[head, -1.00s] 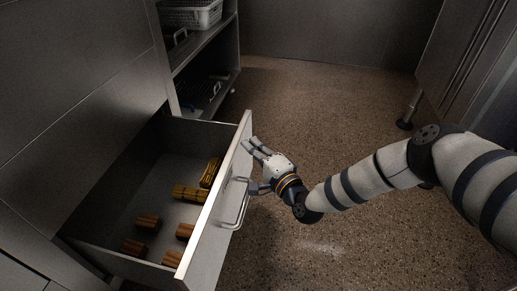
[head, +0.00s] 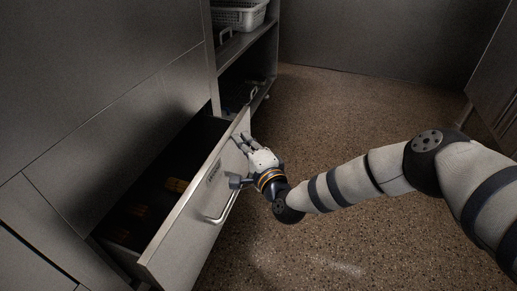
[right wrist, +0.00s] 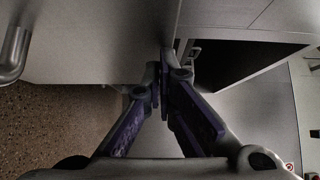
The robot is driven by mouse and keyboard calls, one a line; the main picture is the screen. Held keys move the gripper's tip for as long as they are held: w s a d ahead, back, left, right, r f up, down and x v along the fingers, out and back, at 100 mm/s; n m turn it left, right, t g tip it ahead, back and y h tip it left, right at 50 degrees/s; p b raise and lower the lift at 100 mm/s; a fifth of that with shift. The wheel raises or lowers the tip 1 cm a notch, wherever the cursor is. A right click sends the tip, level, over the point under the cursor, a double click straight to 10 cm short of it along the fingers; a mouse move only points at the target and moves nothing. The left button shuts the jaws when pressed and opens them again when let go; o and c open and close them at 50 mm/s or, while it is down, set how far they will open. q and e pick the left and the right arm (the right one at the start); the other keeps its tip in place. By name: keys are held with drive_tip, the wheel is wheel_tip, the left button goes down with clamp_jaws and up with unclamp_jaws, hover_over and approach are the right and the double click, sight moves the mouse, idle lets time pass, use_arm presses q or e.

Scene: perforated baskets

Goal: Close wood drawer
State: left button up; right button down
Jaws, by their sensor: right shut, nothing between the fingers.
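The drawer, a grey one, is partly open, with its front panel (head: 190,232) standing out from the cabinet. A bent metal handle (head: 224,212) is on the front, and it also shows at the left of the right wrist view (right wrist: 14,52). My right gripper (head: 241,142) is shut and empty, at the outer side of the front panel near its far end, beyond the handle. In the right wrist view its fingertips (right wrist: 162,72) meet close to the panel; exact contact is hard to tell. My left gripper is out of view.
Yellowish and brown bundles (head: 177,185) lie in the dark drawer. The grey cabinet (head: 110,75) is at the left. Behind it is an open shelf (head: 245,40) with a white perforated basket (head: 240,15). Speckled floor (head: 350,110) is clear on the right.

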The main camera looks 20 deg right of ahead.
use_arm(q)
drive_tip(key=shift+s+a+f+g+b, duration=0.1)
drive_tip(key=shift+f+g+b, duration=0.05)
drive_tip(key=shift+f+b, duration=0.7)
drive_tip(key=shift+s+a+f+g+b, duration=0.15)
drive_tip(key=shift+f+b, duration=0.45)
drive_tip(key=shift+b, duration=0.4)
use_arm(e)
drive_tip(key=w+a, duration=0.4)
drive_tip(key=a, duration=0.3)
drive_tip(key=shift+w, duration=0.35)
